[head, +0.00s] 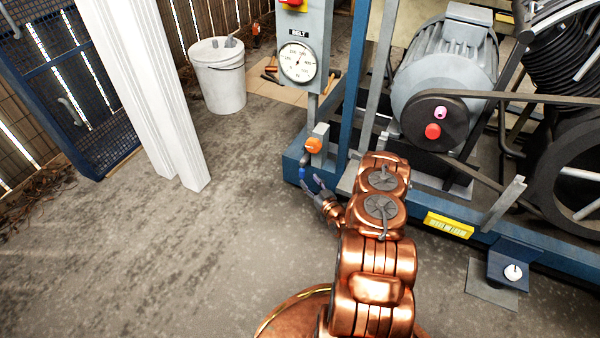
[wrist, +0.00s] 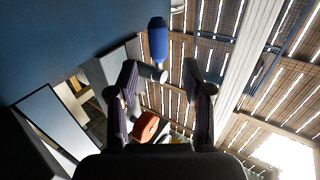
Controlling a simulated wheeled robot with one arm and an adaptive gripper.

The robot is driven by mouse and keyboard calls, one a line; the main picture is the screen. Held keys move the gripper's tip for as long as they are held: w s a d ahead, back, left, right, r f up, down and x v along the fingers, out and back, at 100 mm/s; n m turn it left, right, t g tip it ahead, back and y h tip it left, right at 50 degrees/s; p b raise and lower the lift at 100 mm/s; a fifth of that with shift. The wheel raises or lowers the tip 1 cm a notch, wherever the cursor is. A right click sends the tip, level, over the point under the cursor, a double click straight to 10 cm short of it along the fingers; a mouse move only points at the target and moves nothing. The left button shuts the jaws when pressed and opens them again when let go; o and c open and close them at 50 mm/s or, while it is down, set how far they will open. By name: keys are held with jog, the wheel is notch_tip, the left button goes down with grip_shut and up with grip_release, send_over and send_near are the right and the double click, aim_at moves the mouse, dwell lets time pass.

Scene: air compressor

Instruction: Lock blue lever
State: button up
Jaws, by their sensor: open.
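The blue lever (wrist: 158,40) shows in the wrist view at the top centre, its blue grip pointing up from a small metal end. It also shows small in the head view (head: 303,172), low on the blue frame's corner. My gripper (wrist: 160,72) is open, with one finger on each side of the space just below the blue grip. The left fingertip is close to the lever's metal end; I cannot tell if they touch. In the head view my gripper (head: 313,188) is beside the lever, and its fingers partly obscure the details there.
An orange knob (head: 313,145) sits just above the lever and shows between my fingers in the wrist view (wrist: 145,127). A gauge panel (head: 300,35) stands above. The motor (head: 447,65) and blue base frame are to the right.

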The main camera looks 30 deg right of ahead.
aim_at(304, 173)
jog(key=w, duration=0.2)
jog(key=w+b, duration=0.2)
jog(key=w, duration=0.1)
jog(key=shift+w+d+f, duration=0.1)
jog(key=shift+w+d, duration=0.15)
jog(key=shift+w, duration=0.6)
grip_shut()
